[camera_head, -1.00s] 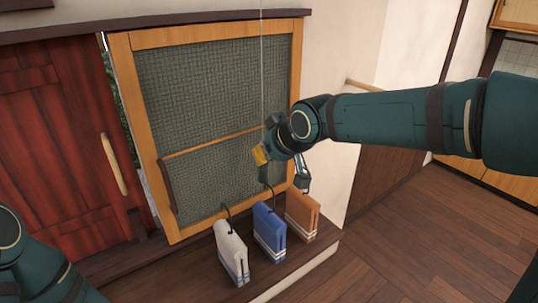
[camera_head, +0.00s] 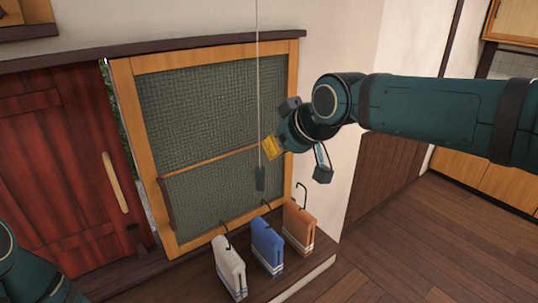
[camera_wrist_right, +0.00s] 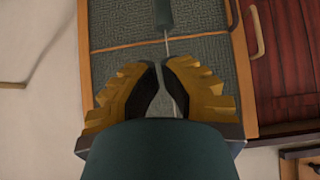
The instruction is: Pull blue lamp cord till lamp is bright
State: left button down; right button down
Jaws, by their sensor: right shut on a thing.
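A thin pale cord (camera_head: 258,70) hangs from above the head view, in front of the woven panel. A dark blue-green pull piece (camera_head: 260,179) is at its lower end. It also shows in the right wrist view (camera_wrist_right: 163,16). My right gripper (camera_head: 266,148) has yellow fingers with black pads and is at the cord, above the pull piece. In the right wrist view, my right gripper (camera_wrist_right: 162,64) is shut on the cord, which runs from the pull piece to the fingertips. No lamp shows. Only part of my left arm shows at lower left; its gripper is out of view.
A white (camera_head: 229,268), a blue (camera_head: 267,247) and an orange (camera_head: 298,228) block-like item with dark hooks stand on a wooden ledge below. The wood-framed panel (camera_head: 122,95) is close behind the cord. A red door (camera_head: 60,150) is left. Floor at right is clear.

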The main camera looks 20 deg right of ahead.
jog(key=v, duration=0.2)
jog(key=shift+s+r, duration=0.2)
jog(key=shift+s, duration=0.05)
dwell(1.6)
